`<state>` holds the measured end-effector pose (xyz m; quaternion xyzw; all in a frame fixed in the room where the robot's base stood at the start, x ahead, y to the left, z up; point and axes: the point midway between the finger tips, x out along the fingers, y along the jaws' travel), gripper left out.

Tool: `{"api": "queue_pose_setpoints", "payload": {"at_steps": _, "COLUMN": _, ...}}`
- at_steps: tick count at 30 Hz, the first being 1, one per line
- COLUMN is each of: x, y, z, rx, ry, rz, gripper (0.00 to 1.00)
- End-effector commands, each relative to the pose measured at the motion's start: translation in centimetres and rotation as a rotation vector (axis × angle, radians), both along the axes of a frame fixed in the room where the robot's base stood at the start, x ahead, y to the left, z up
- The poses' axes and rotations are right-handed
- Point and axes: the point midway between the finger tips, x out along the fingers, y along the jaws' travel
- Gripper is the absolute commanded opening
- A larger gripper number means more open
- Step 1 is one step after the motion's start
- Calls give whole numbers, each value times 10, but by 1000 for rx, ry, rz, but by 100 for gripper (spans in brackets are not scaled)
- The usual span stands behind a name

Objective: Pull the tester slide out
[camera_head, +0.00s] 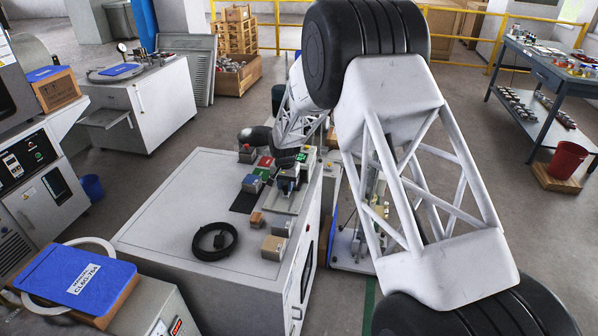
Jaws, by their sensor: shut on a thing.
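The small grey tester (283,203) sits on top of the white cabinet (180,215), near its right edge. My gripper (288,183) points down at the tester from above. It is shut on the tester slide, at the upper part of the tester. The fingers and the slide are very small here and partly hidden by my own wrist, so how far the slide is out cannot be told.
The cabinet top's left part is clear. My arm hides much of the right side.

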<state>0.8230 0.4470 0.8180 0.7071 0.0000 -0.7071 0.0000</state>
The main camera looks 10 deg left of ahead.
Motion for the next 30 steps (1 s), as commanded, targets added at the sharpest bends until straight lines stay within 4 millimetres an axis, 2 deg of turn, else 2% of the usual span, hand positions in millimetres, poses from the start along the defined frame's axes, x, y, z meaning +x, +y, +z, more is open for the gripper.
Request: {"api": "queue_pose_setpoints", "payload": {"at_steps": 30, "x": -35, "y": 0, "z": 1, "rx": 1, "ry": -1, "rz": 0, "gripper": 10}}
